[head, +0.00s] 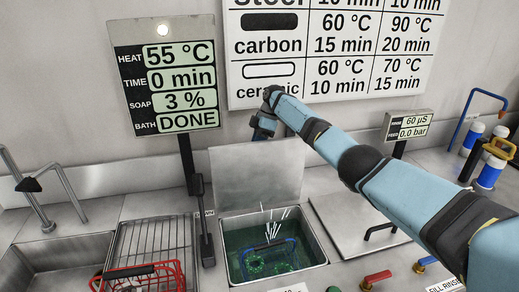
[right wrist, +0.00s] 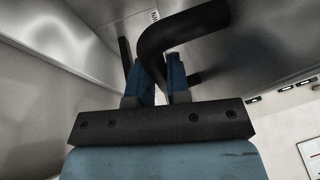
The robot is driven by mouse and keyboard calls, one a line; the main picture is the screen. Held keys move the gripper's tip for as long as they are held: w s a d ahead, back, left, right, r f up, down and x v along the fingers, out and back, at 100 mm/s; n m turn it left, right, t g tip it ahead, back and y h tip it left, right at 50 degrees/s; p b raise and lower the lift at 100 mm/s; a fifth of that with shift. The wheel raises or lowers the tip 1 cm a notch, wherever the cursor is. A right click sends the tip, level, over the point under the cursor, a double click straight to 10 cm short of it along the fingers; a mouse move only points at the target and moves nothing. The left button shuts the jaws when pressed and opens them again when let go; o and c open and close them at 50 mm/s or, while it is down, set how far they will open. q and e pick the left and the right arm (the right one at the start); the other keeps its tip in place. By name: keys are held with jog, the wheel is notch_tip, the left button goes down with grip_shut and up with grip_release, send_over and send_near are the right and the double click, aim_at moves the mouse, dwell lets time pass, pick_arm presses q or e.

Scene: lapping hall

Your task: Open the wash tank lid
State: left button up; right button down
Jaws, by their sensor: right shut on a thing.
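The wash tank lid (head: 258,178) is a metal plate standing raised, nearly upright, at the back of the open wash tank (head: 228,262). The tank holds greenish liquid and a blue wire basket (head: 270,252) with green parts in it. My right arm reaches over from the right, and its wrist end is above and behind the lid's top edge. In the right wrist view, my right gripper (right wrist: 158,68) is shut on a dark bent handle (right wrist: 195,30) on a metal face. The lid hides this hold in the head view. My left gripper is out of view.
A second closed lid (head: 340,224) with a dark handle lies right of the tank. A sink and a rack with a red basket (head: 172,272) are on the left. A display post (head: 188,165) reading DONE stands close left of the lid.

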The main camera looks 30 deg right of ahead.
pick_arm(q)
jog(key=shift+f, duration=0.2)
pick_arm(e)
jog(key=shift+f, duration=0.55)
jog(key=c, duration=1.4)
grip_release()
jog(key=o, duration=0.3)
jog(key=shift+w+d+f, duration=0.1)
jog(key=shift+w+f, duration=0.05)
jog(key=shift+w, duration=0.05)
jog(key=shift+d+r, duration=0.1)
jog(key=shift+r, duration=0.4)
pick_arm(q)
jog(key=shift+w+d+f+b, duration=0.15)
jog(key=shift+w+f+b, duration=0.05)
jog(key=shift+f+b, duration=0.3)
pick_arm(e)
jog(key=v, duration=1.3)
jog(key=shift+w, duration=0.2)
